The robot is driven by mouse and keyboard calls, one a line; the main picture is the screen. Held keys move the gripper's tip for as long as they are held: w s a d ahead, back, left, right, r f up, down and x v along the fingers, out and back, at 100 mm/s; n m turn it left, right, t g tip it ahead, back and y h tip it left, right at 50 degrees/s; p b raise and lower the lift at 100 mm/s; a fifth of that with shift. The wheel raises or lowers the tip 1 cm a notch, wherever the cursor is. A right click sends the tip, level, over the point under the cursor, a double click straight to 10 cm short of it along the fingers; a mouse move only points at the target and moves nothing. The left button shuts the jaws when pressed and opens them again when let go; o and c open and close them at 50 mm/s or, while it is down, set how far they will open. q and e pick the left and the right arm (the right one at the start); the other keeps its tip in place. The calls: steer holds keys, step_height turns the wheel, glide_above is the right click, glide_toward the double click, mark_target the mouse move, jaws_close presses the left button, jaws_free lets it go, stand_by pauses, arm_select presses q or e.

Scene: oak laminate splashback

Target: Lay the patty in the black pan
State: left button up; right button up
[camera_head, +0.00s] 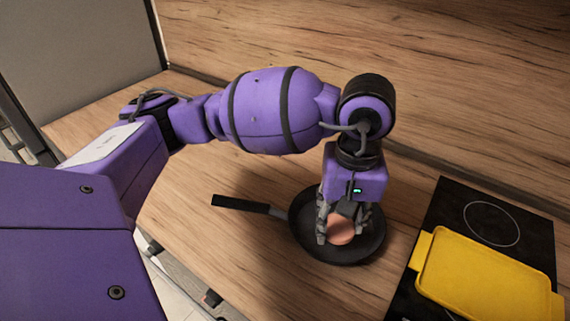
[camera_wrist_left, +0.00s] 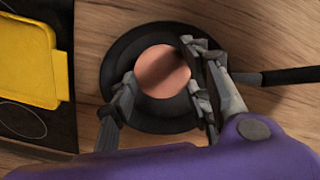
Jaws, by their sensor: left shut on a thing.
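The patty (camera_head: 341,228) is a round, reddish-brown disc. My left gripper (camera_head: 342,222) points down over the black pan (camera_head: 321,252) and is shut on the patty, with fingers on opposite sides of it. The left wrist view shows the patty (camera_wrist_left: 163,71) between the fingertips of the gripper (camera_wrist_left: 162,88), with the pan (camera_wrist_left: 117,68) behind it. The pan's handle points left in the head view. I cannot tell whether the patty touches the pan floor. My right gripper is not in view.
A black hob (camera_head: 490,217) lies to the right of the pan, with a yellow tray (camera_head: 487,277) on it. The wooden splashback (camera_head: 430,75) rises behind. The wooden counter (camera_head: 190,215) is clear left of the pan.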

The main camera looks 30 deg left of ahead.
mark_target(339, 228)
arm_select(q)
steer(key=shift+w+a+f, duration=0.2)
steer(key=shift+w+f, duration=0.5)
steer(key=shift+f, duration=0.2)
steer(key=shift+w+a+f, duration=0.1)
steer(key=shift+w+f, duration=0.05)
steer(key=shift+f, duration=0.75)
steer(key=shift+w+f, duration=0.15)
steer(key=shift+f, duration=0.75)
steer(key=shift+f, duration=0.2)
steer(key=o, duration=1.2)
steer(key=shift+r, duration=0.1)
steer(key=shift+c, duration=0.2)
step_height(339, 228, up, 12)
steer(key=shift+r, duration=0.2)
